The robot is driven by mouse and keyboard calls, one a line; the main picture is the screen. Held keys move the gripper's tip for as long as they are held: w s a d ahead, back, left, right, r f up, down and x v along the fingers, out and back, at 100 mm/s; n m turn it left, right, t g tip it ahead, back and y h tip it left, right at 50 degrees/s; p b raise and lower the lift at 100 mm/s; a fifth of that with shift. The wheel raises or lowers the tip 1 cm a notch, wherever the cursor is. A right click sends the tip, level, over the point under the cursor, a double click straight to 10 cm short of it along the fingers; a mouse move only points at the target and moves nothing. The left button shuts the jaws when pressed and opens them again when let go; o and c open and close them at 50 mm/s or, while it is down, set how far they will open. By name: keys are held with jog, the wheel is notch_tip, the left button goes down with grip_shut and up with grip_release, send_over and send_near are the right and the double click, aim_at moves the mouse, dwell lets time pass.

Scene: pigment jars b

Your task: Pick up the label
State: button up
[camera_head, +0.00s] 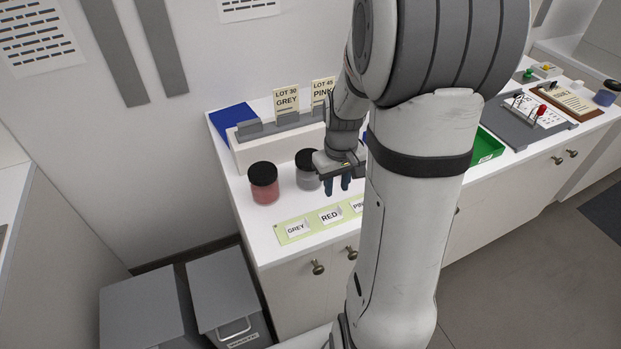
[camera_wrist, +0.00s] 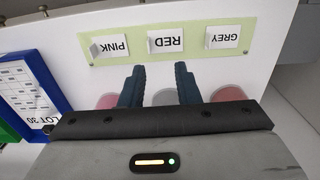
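White labels reading GREY (camera_head: 297,228), RED (camera_head: 329,215) and PINK (camera_head: 358,206) lie on a pale green strip (camera_head: 312,227) at the counter's front edge. In the wrist view the same GREY (camera_wrist: 222,37), RED (camera_wrist: 166,43) and PINK (camera_wrist: 109,47) labels appear upside down, each with a raised corner or flap. My gripper (camera_head: 338,187) is above the counter, behind the strip. Its two dark blue fingers (camera_wrist: 158,84) are apart with nothing held between them, pointing toward the strip near RED. My arm hides part of the strip's right side in the head view.
A red jar (camera_head: 264,183) and a grey jar (camera_head: 307,170) with black lids stand behind the strip; a pinkish jar (camera_wrist: 108,100) shows partly. A white rack (camera_head: 279,142) holds cards reading LOT 30 GREY (camera_head: 286,101) and LOT 45 PINK. A green tray (camera_head: 488,147) is right.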

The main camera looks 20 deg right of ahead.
aim_at(340, 207)
jog(key=shift+w+d+f+p, duration=0.1)
jog(key=shift+d+f+p, duration=0.25)
jog(key=shift+f, duration=1.15)
jog(key=shift+s+d+f+p, duration=0.1)
jog(key=shift+d+f+p, duration=0.2)
jog(key=shift+f, duration=1.15)
jog(key=shift+w+d+f+p, duration=0.1)
jog(key=shift+d+f+p, duration=0.2)
jog(key=shift+f, duration=1.2)
grip_shut()
